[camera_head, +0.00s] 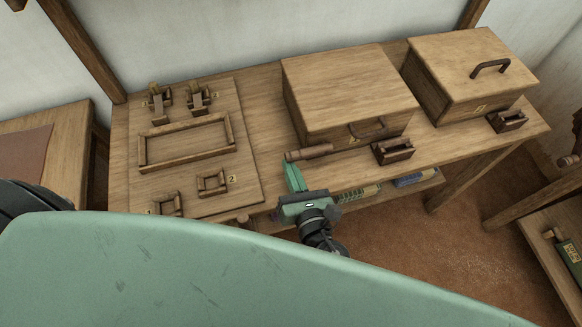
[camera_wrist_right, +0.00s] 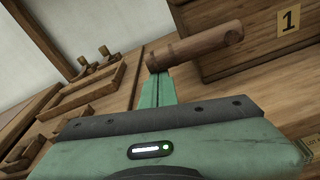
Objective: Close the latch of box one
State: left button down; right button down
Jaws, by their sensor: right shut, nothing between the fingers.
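Box one (camera_head: 345,85) is a wooden box with a closed lid and a dark curved handle (camera_head: 370,131) low on its front. Its label 1 (camera_wrist_right: 289,19) shows in the right wrist view. A round wooden peg (camera_head: 309,152), likely part of the latch, lies sideways at the box's front left corner; it also shows in the right wrist view (camera_wrist_right: 197,46). A dark bracket (camera_head: 393,151) stands to the right of it. My right gripper (camera_head: 294,178) is shut and empty, its green fingertips (camera_wrist_right: 157,84) close to the peg's left end. I cannot tell whether they touch.
A second box (camera_head: 470,75) with a top handle stands to the right, with its bracket (camera_head: 507,121). A wooden board (camera_head: 250,165) with raised frames and pegs lies on the left. A lower shelf holds coloured items (camera_head: 357,193). My green body fills the foreground.

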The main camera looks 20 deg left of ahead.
aim_at(296, 153)
jog(key=shift+r, duration=0.2)
notch_tip(296, 153, up, 3)
jog(key=m+p, duration=0.2)
jog(key=m, duration=0.1)
jog(key=shift+r+m+y, duration=0.15)
jog(key=shift+m+y, duration=0.25)
jog(key=r+m, duration=0.1)
jog(key=r+m+p, duration=0.1)
jog(key=d+r+m+p, duration=0.1)
jog(key=m, duration=0.1)
jog(key=shift+w+r+y, duration=0.2)
jog(key=shift+w+y, duration=0.15)
jog(key=shift+y, duration=0.05)
jog(key=w+d+r+m+y+p, duration=0.1)
jog(key=w+d+r+m+p, duration=0.1)
jog(key=m, duration=0.6)
jog(key=shift+w+d+r+m, duration=0.4)
jog(key=shift+w+d+r, duration=0.4)
jog(key=shift+d, duration=0.6)
jog(key=shift+s+r, duration=0.1)
jog(key=shift+r, duration=0.05)
jog(key=shift+d, duration=0.15)
